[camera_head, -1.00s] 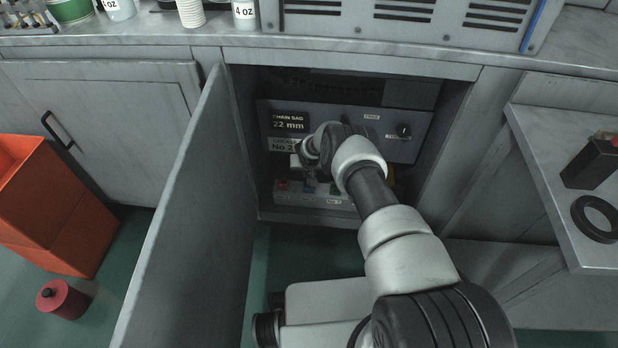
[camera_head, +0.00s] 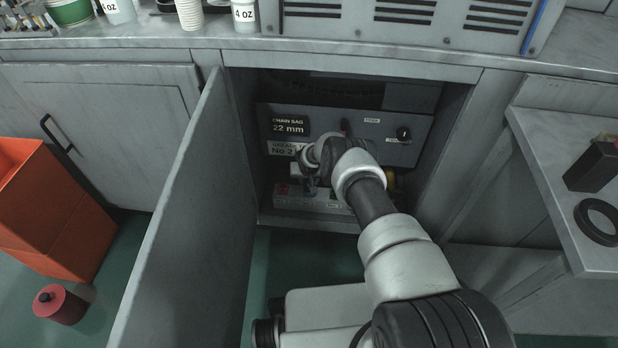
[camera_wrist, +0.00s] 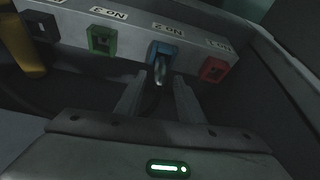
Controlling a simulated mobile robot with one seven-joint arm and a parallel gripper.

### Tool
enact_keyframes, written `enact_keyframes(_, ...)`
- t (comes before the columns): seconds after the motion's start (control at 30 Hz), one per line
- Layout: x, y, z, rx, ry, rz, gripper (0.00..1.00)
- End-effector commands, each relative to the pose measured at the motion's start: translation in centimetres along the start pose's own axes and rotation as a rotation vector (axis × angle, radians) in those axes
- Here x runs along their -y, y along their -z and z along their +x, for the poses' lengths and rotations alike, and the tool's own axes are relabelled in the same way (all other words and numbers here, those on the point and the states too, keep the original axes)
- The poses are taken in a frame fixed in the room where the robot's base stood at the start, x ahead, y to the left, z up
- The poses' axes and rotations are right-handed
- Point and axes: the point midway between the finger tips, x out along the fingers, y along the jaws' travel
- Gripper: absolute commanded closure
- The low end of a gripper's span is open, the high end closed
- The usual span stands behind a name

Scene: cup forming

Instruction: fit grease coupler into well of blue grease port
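In the wrist view the blue grease port (camera_wrist: 164,52) sits under the "No 2" label on a pale manifold block. A small grey metal piece, seemingly the grease coupler (camera_wrist: 161,70), is at the front of the blue port. I cannot tell how deep it sits in the well. My gripper (camera_wrist: 161,80) has its two fingers apart, one on each side of the coupler, with dark gaps between. In the head view my gripper (camera_head: 308,184) is low inside the open cabinet, in front of the manifold, and mostly hidden by my wrist.
A green port (camera_wrist: 102,40), a red port (camera_wrist: 214,69) and a black port (camera_wrist: 40,26) flank the blue one. A yellow part (camera_wrist: 20,42) stands at the left. The open cabinet door (camera_head: 185,210) and the cabinet frame bound the space around my arm.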

Motion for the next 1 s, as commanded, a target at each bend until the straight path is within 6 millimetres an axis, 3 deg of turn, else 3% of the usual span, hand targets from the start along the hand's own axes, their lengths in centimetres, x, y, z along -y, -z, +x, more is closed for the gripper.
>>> enact_keyframes(0.5, 0.0, 0.3, -10.1, 0.000, -0.001, -0.004, 0.65)
enact_keyframes(0.7, 0.0, 0.2, -11.9, -0.001, 0.000, -0.002, 0.65)
enact_keyframes(1.0, 0.0, 0.1, -12.2, -0.001, 0.000, 0.000, 0.65)
